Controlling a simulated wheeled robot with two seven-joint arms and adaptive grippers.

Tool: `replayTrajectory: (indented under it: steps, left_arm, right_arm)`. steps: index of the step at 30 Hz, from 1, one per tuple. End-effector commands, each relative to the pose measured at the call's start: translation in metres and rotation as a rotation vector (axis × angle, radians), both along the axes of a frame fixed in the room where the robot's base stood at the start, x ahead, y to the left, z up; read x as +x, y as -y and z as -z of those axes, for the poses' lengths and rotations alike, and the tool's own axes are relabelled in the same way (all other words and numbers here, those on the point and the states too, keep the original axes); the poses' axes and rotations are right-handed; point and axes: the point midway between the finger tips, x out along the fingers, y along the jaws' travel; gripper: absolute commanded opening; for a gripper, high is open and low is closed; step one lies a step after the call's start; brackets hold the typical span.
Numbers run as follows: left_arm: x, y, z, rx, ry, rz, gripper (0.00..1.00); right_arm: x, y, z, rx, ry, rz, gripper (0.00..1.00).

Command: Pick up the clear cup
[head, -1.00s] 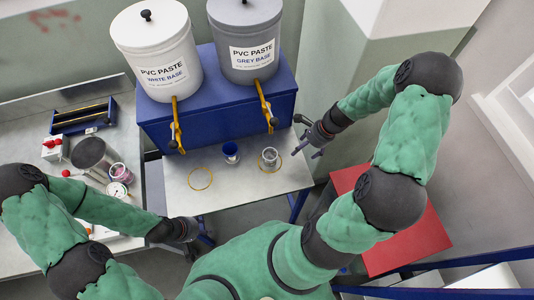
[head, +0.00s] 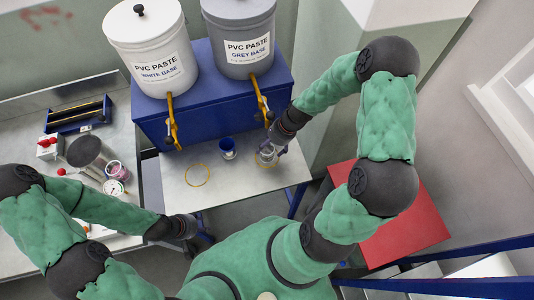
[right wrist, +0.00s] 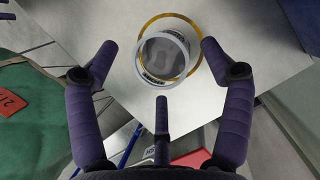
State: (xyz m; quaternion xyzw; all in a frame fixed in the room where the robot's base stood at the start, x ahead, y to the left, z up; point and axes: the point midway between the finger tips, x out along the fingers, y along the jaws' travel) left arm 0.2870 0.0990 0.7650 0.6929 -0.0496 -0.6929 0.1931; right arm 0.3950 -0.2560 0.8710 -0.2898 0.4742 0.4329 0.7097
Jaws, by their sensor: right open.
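The clear cup (head: 267,156) stands on the small table under the grey paste bucket. In the right wrist view the clear cup (right wrist: 164,58) sits within a yellow ring (right wrist: 192,33) on the table. My right gripper (head: 272,149) is at the cup in the head view and partly hides it. In the right wrist view my right gripper (right wrist: 158,65) is open, with fingers left and right of the cup and one below it; I see no contact. My left gripper (head: 200,230) is low at the left, away from the cup; its fingers are too small to read.
A blue cup (head: 227,148) stands left of the clear cup. An empty yellow ring (head: 197,174) lies further left. White (head: 150,45) and grey (head: 239,38) buckets stand on a blue box (head: 205,122), with yellow taps hanging over the table. A red surface (head: 405,225) is at the right.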

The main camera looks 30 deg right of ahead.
Motion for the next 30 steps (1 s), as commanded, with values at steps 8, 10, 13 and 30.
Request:
replayTrajectory:
  steps: [8,10,13,30]
  left_arm:
    - [0.0,0.0,0.013,0.0,-0.001,0.0,0.4]
    - [0.0,0.0,0.012,0.0,-0.001,0.0,0.4]
    - [0.0,0.0,0.012,0.0,-0.001,0.0,0.4]
    - [0.0,0.0,0.012,0.0,0.0,0.0,0.4]
  right_arm:
    - [0.006,-0.011,0.032,0.0,-0.001,0.0,0.81]
    - [0.006,-0.011,0.032,0.0,0.0,0.0,0.81]
    - [0.006,-0.011,0.031,0.0,0.0,0.0,0.81]
    - [0.006,-0.011,0.031,0.0,0.0,0.0,0.17]
